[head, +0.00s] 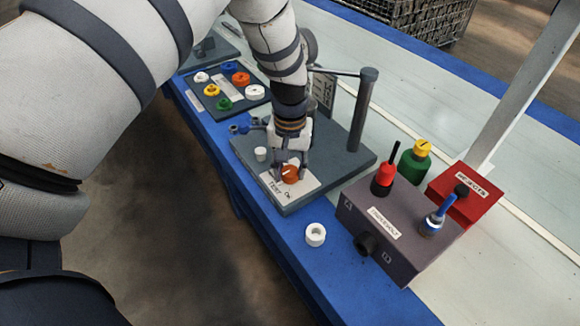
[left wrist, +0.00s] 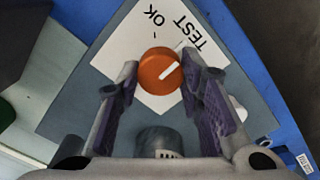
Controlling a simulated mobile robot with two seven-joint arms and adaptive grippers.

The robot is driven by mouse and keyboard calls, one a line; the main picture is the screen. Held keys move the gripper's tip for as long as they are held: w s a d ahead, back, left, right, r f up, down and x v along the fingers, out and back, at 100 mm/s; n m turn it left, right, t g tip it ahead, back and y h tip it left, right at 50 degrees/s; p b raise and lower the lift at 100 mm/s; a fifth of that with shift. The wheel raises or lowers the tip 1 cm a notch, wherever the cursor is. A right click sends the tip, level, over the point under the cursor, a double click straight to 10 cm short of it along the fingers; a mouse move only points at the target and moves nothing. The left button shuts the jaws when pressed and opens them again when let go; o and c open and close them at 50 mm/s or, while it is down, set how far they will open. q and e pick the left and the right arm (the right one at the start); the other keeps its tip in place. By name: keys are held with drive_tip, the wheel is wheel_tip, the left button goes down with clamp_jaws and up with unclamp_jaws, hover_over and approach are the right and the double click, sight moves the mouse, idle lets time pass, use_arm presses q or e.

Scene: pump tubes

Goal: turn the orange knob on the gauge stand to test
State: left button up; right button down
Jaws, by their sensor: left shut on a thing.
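The orange knob (head: 290,175) sits on a white label plate (head: 298,196) marked TEST and OK, on the grey gauge stand (head: 345,168). My left gripper (head: 291,168) reaches down from above and is shut on the knob. In the left wrist view, the knob (left wrist: 159,71) shows between the two fingertips (left wrist: 160,75). Its white pointer line slants to the upper right, on the side of the word TEST rather than OK. My right gripper is not in view.
A dark post (head: 362,112) with a side arm rises from the stand. A white peg (head: 261,154) stands left of my gripper. A tray of coloured rings (head: 260,106) lies behind.

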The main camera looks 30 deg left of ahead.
sight(289, 171)
use_arm(q)
drive_tip(key=shift+f, duration=0.1)
drive_tip(key=o, duration=1.2)
drive_tip(key=shift+c, duration=0.2)
wheel_tip(289, 171, up, 12)
drive_tip(key=shift+s, duration=0.1)
